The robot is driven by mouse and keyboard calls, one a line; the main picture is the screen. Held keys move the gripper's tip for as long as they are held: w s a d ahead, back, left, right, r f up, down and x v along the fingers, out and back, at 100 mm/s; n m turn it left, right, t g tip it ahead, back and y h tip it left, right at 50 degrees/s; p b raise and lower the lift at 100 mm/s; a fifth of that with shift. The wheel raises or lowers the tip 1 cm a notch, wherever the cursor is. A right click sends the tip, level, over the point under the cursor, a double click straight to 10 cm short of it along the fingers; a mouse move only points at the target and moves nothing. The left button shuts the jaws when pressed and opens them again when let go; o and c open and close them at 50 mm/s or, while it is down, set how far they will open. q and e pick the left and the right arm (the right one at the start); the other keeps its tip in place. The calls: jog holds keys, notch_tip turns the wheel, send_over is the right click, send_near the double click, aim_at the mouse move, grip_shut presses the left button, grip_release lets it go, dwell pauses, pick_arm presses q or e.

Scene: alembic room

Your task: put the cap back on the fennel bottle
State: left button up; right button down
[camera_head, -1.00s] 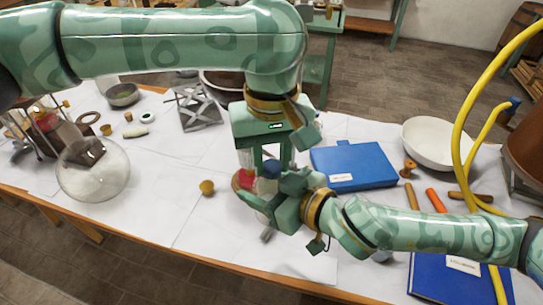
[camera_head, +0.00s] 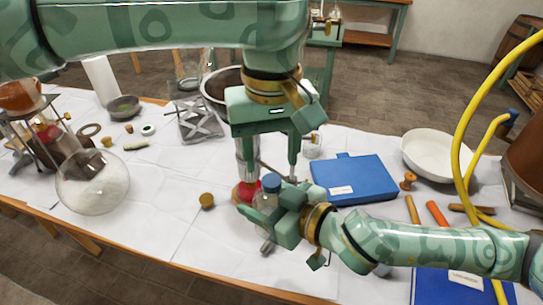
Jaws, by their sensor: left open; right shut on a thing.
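A clear bottle (camera_head: 266,201) with a blue cap (camera_head: 271,183) on its top stands near the table's front middle; no label that I can read faces me. My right gripper (camera_head: 263,212) is shut on the bottle, its jaws around the body and hiding the lower part. The cap appears to sit on the bottle's mouth, but I cannot tell how tightly. My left gripper (camera_head: 267,168) is above and a little behind, pointing down, its two fingers spread apart and empty, clear of the cap.
A red object (camera_head: 246,192) is close behind the bottle. A small yellow-brown stopper (camera_head: 207,200) lies to the left, with a round glass flask (camera_head: 93,180) beyond. A blue book (camera_head: 353,178) and white bowl (camera_head: 437,155) are to the right. White table surface is free left of the bottle.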

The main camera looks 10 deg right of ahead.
aim_at(271, 180)
pick_arm(q)
notch_tip(271, 180, up, 3)
jog(key=shift+f+n, duration=0.1)
jog(key=shift+n, duration=1.1)
jog(key=shift+c, duration=0.2)
jog(key=shift+s+r+n, duration=0.1)
jog(key=shift+r+n, duration=0.25)
jog(key=shift+n, duration=0.05)
jog(key=shift+f, duration=0.15)
jog(key=shift+f, duration=3.9)
